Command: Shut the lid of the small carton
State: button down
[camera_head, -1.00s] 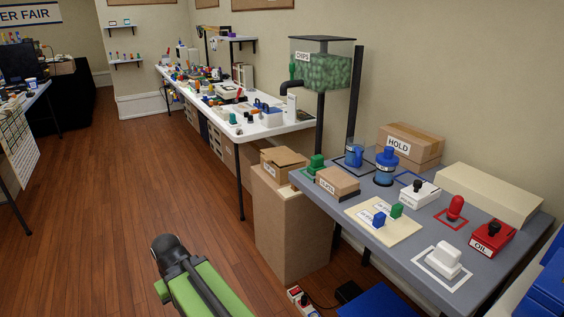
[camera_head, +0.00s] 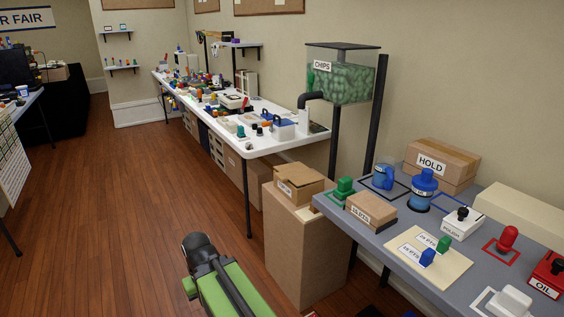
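A small brown carton (camera_head: 293,187) with a label on its front stands on a tall cardboard box at the near end of the white table. Its top flap looks slightly raised at the back, but I cannot tell how far it is open. Another small brown carton (camera_head: 371,210) with a label sits on the grey table's left edge and looks closed. My green arm with a dark rounded end shows at the bottom middle, well to the left of and below both cartons. No gripper fingers can be made out.
The tall cardboard box (camera_head: 305,255) stands on the floor beside the grey table (camera_head: 385,245). A larger HOLD box (camera_head: 440,166), blue containers and several switch boxes crowd that table. The chips tank (camera_head: 342,75) rises behind. The wooden floor (camera_head: 120,230) at left is clear.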

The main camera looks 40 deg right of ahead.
aim_at(300, 174)
jog(key=z, duration=0.15)
jog(key=i, duration=1.15)
jog(key=u, duration=0.15)
